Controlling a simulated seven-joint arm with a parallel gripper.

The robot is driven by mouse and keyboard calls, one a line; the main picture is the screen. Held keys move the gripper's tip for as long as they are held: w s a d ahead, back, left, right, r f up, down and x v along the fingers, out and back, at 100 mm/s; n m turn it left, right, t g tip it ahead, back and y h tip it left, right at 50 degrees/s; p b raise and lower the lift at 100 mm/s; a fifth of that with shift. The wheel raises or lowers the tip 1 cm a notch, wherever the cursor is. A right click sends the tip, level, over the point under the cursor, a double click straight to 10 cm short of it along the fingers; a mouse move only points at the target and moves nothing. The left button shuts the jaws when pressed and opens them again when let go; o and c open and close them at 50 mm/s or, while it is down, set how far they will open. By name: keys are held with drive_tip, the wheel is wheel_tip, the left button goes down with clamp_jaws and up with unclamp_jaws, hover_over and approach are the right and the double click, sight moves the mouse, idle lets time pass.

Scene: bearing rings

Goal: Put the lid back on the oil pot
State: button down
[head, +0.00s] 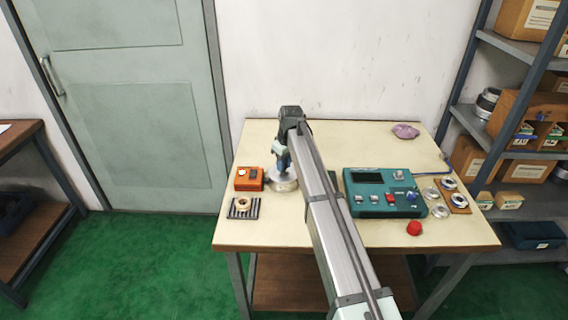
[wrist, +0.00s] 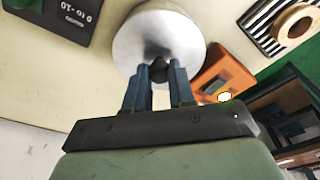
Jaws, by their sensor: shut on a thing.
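My gripper (wrist: 159,75) has blue fingers, shut on the dark knob (wrist: 158,70) of a round silver lid (wrist: 135,42). In the head view my gripper (head: 282,166) is low over the left part of the table, and a pale metal round form (head: 285,186) shows just under it. The oil pot cannot be made out apart from the lid. I cannot tell whether the lid rests on the pot or hangs just above it.
An orange instrument (head: 249,179) stands close left of my gripper. A striped block (head: 232,211) with a tan ring (head: 243,203) lies in front. A teal control box (head: 385,207), a red ball (head: 414,228) and metal rings (head: 431,193) are right. A purple cloth (head: 405,131) lies behind.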

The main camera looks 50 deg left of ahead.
drive_tip(key=c, duration=0.9)
unclamp_jaws()
drive_tip(key=shift+o, duration=0.2)
drive_tip(key=shift+r, duration=0.1)
drive_tip(key=shift+r, duration=3.6)
